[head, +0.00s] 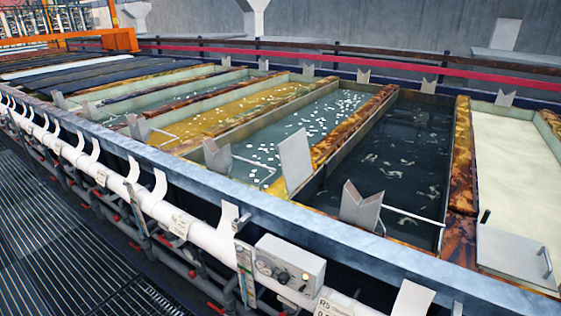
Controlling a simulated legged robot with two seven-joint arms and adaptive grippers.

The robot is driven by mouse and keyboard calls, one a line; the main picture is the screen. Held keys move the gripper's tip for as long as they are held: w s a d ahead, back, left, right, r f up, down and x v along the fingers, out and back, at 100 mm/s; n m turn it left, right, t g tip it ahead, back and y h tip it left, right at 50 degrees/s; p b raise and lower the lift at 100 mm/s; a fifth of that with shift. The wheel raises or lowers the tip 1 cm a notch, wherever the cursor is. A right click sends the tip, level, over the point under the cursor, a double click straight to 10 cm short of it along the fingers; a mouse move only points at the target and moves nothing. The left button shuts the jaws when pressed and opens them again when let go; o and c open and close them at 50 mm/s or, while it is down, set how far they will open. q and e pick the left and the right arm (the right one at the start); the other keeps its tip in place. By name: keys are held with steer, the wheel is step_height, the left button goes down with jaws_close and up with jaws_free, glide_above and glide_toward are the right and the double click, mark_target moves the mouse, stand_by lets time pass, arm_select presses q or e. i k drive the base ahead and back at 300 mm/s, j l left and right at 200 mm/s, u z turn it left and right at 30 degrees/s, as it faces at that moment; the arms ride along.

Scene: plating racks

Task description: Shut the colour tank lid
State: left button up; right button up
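A row of open tanks runs across the head view. A cream-filled tank (515,150) is at the right, beside a dark tank (405,150). A flat light-grey panel with a bar handle (515,255) lies at the near end of the cream tank and leaves most of its surface uncovered. A pale plate (295,160) stands upright, slightly tilted, near the front of the tank with white flecks (310,125). A yellow-brown tank (235,110) lies further left. I cannot tell which tank is the colour tank. Neither of my grippers is in view.
A blue-grey front rail (270,210) runs along the tanks, with white pipework (130,190) and a grey control box (288,262) below it. Notched grey supports (360,205) stand on the tank edges. Dark grating floor (50,250) is clear at lower left.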

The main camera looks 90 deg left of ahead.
mark_target(293, 153)
steer(key=k+j+u, duration=0.5)
steer(key=j, duration=0.2)
steer(key=j+u, duration=0.25)
steer(key=j, duration=0.15)
steer(key=k+j, duration=0.15)
steer(key=j, duration=0.3)
steer(key=k+j, duration=0.15)
steer(key=j, duration=0.35)
steer(key=k+j+u, duration=0.1)
steer(key=j, duration=0.35)
steer(key=k+j, duration=0.2)
steer(key=j, duration=0.25)
steer(key=k+j, duration=0.15)
steer(key=j, duration=0.35)
steer(key=k+j+u, duration=0.1)
steer(key=j, duration=0.35)
steer(key=k+j, duration=0.2)
steer(key=j, duration=0.3)
steer(key=k+j, duration=0.1)
steer(key=j, duration=0.4)
steer(key=u, duration=0.05)
